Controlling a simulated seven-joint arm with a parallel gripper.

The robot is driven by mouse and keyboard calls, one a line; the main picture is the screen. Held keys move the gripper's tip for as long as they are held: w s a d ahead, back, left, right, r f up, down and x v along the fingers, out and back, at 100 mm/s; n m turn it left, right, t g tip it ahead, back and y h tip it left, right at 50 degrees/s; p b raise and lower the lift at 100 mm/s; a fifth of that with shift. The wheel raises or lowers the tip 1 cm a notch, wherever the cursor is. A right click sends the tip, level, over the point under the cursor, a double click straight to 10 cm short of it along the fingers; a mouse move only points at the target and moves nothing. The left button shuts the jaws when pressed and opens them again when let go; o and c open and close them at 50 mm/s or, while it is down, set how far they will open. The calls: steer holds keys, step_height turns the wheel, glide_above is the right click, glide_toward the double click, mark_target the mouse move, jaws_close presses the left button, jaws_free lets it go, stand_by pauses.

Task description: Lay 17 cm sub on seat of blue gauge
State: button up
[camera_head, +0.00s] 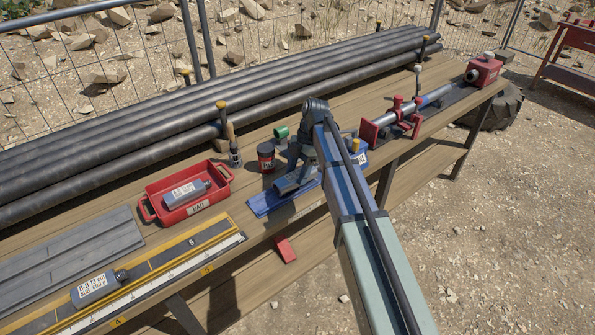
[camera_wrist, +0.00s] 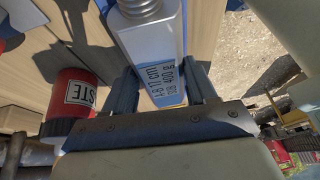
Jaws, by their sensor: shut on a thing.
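The 17 cm sub (camera_wrist: 150,40) is a grey body with a threaded end and a label reading "A-B 17 cm SUB 400 g". My gripper (camera_wrist: 163,92) is shut on it, with one finger on each side in the wrist view. In the head view my gripper (camera_head: 297,172) and the sub are low over the blue gauge (camera_head: 262,204), on the bench's front side. My arm hides much of the gauge and its seat. I cannot tell whether the sub touches the seat.
A red can (camera_head: 266,158) and a green ring (camera_head: 281,132) stand just behind. A red tray (camera_head: 150,206) holding another sub is to the left. A 13 cm sub (camera_head: 97,288) lies by the yellow ruler (camera_head: 160,262). A red clamp stand (camera_head: 374,135) is to the right.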

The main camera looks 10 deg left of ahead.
steer(key=shift+f, duration=0.3)
steer(key=o, duration=1.5)
steer(key=shift+c, duration=0.2)
steer(key=shift+o, duration=0.3)
steer(key=shift+o, duration=1)
steer(key=shift+r, duration=0.1)
steer(key=shift+r, duration=3.4)
